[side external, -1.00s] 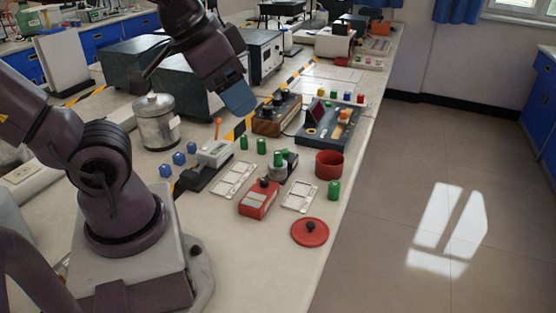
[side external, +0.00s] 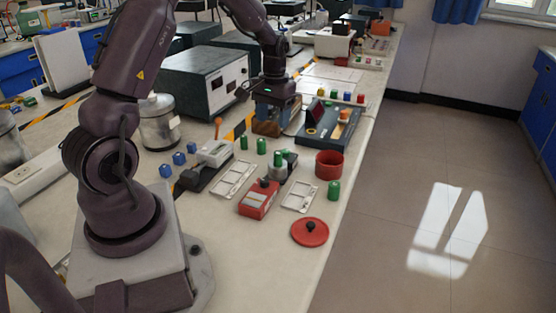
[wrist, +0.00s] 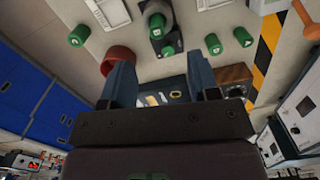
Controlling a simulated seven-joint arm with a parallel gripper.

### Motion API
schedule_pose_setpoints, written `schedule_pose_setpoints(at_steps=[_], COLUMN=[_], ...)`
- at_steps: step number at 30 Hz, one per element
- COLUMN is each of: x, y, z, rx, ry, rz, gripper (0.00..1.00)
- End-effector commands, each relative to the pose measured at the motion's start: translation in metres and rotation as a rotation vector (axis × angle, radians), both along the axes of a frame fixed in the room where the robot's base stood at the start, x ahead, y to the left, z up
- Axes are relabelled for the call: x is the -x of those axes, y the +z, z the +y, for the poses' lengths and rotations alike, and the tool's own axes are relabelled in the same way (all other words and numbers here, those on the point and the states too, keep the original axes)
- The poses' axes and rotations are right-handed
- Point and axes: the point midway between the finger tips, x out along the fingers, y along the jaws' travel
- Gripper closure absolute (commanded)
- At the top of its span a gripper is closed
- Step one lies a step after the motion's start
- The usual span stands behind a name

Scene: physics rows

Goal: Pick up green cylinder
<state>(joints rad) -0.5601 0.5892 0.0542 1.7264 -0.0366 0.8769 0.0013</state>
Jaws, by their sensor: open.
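Several green cylinders stand on the bench. In the side view, two stand side by side near the middle, the left one (side external: 244,142) and the right one (side external: 261,146). Another green cylinder (side external: 278,158) is at a small grey device. One more green cylinder (side external: 334,190) stands alone near the bench's right edge. They also show in the wrist view, including one beside my right finger (wrist: 213,43) and a lone one at the left (wrist: 79,35). My gripper (side external: 269,126) points down, open and empty, above the brown wooden box, behind the cylinders.
The brown wooden box (side external: 262,128) is partly hidden by my fingers. A dark blue panel (side external: 318,138) lies right of it. A red pot (side external: 329,165), a red lid (side external: 310,232), a red meter (side external: 257,201) and blue cubes (side external: 178,158) surround the cylinders.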

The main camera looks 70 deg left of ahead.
Motion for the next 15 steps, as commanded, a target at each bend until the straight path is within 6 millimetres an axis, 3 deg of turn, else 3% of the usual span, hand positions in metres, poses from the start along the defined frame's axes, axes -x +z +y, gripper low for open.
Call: schedule_pose_setpoints(at_steps=[5,15], x=[-0.016,-0.016], y=[0.001,-0.058], z=[0.010,0.008], rx=[-0.025,-0.024], ry=[0.000,0.000], rz=[-0.040,-0.040], gripper=[0.44,0.44])
